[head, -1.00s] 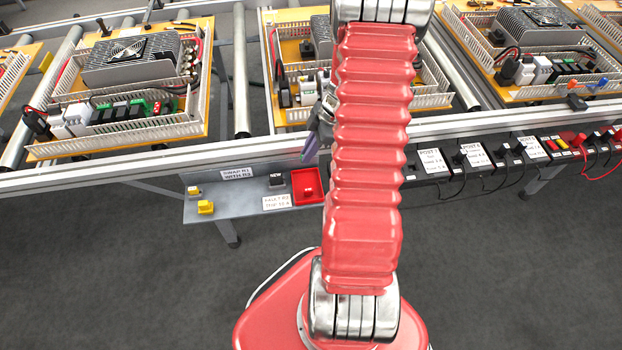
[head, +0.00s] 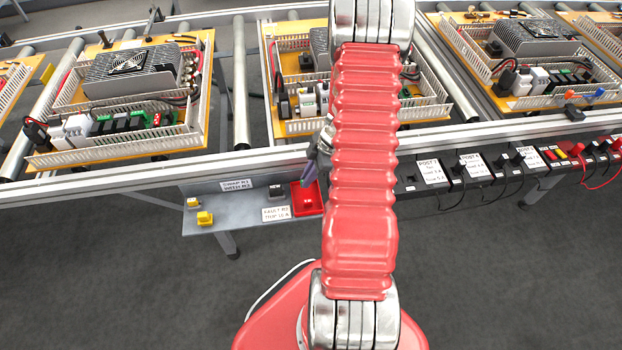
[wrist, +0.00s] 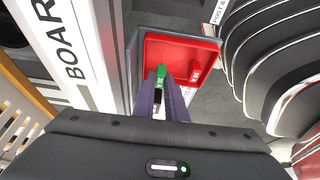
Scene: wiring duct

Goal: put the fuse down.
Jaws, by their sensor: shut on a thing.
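My gripper (head: 310,174) is partly hidden behind my red arm in the head view. Its two purple fingers (wrist: 167,98) show in the wrist view, shut on the green fuse (wrist: 161,73), which sticks out at their tips. The fuse cannot be made out in the head view. The fingertips are at the near side of a red tray (head: 297,209), which also shows in the wrist view (wrist: 170,46). A red block (head: 308,204) stands in the tray; the wrist view shows it right of the fuse (wrist: 195,72). Whether the fuse touches the tray floor I cannot tell.
The tray sits on a grey shelf (head: 235,218) with yellow blocks (head: 205,218), a small black block (head: 276,191) and label cards (head: 237,185). Behind it runs a conveyor rail with wired boards (head: 120,120). Black boxes with cables (head: 455,175) line the right side.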

